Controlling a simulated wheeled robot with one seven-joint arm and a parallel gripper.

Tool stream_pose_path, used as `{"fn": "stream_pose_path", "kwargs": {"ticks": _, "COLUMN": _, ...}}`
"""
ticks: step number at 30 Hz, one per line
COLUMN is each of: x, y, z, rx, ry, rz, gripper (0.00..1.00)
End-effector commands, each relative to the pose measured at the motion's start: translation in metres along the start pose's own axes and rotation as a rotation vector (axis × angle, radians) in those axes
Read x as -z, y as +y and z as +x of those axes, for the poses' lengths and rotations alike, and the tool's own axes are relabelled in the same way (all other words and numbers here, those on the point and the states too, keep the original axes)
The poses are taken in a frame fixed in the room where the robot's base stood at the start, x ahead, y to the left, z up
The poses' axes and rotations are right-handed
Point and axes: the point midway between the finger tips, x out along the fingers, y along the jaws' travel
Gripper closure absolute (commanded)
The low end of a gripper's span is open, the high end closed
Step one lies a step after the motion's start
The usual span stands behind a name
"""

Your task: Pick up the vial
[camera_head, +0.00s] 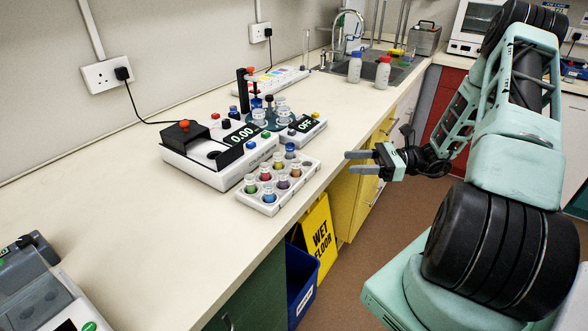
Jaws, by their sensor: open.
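Several small vials with coloured contents stand in a white rack (254,204) near the front edge of the bench. One vial with blue contents (269,195) is at the rack's near end, and one with red contents (265,173) is behind it. Other vials have blue caps. I cannot tell which vial the task means. My gripper (350,162) is open and empty, to the right of the rack and out past the bench's front edge. Its two fingers point left toward the rack, with a clear gap between them and the vials.
Blue-capped (355,68) and red-capped (382,75) bottles stand near the sink. A yellow wet floor sign (318,240) stands below the bench.

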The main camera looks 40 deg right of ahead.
Motion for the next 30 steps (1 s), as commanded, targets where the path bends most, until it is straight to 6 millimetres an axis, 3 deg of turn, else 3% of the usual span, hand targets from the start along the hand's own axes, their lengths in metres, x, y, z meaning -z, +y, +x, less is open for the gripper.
{"fn": "stream_pose_path", "kwargs": {"ticks": 9, "x": -0.002, "y": 0.002, "z": 0.065, "rx": -0.004, "ry": 0.0, "rz": 0.002, "gripper": 0.52}}
{"fn": "stream_pose_path", "kwargs": {"ticks": 30, "x": 0.003, "y": 0.005, "z": 0.135, "rx": -0.002, "ry": 0.002, "rz": 0.0, "gripper": 0.52}}
